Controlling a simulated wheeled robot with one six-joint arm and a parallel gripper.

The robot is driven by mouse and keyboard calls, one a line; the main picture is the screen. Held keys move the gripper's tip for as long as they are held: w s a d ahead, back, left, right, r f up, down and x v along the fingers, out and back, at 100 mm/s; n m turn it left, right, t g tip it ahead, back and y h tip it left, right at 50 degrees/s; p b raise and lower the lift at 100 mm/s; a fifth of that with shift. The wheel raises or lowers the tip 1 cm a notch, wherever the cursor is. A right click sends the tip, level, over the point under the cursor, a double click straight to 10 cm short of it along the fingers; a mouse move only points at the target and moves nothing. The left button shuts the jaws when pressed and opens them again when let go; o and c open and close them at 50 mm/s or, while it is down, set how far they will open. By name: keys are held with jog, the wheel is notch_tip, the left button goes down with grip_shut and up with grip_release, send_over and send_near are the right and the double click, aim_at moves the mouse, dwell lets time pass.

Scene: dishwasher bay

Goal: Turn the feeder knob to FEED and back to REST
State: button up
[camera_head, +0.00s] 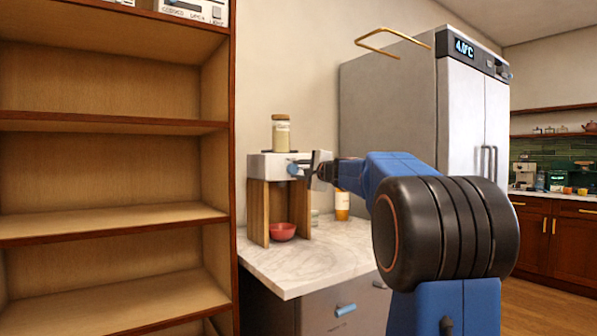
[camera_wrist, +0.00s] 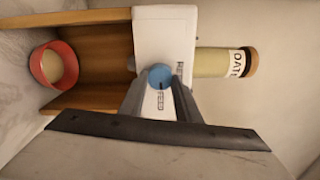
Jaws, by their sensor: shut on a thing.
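The blue feeder knob (camera_head: 293,169) sits on the front of the white feeder box (camera_head: 262,165). In the wrist view the knob (camera_wrist: 160,74) lies between my two fingertips, and my gripper (camera_wrist: 160,84) is shut on it. In the head view my gripper (camera_head: 304,168) reaches the knob from the right. Two dark labels show on the box in the wrist view, one beside the knob toward the jar and one below it that appears to read FEED. A small dark mark shows on the knob's lower part; its exact setting is hard to tell.
An oat jar (camera_head: 281,133) stands on the feeder. A red bowl (camera_head: 282,232) with pale contents shows in the wrist view (camera_wrist: 40,66), between wooden side panels. Shelves (camera_head: 110,125) are at left, a refrigerator (camera_head: 390,105) at right.

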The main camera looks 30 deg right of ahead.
jog(key=shift+f+m, duration=0.1)
jog(key=shift+m, duration=0.4)
jog(key=o, duration=1.1)
jog(key=shift+c, duration=0.2)
jog(key=s, duration=1.7)
jog(key=shift+s+d, duration=0.2)
jog(key=shift+d, duration=0.15)
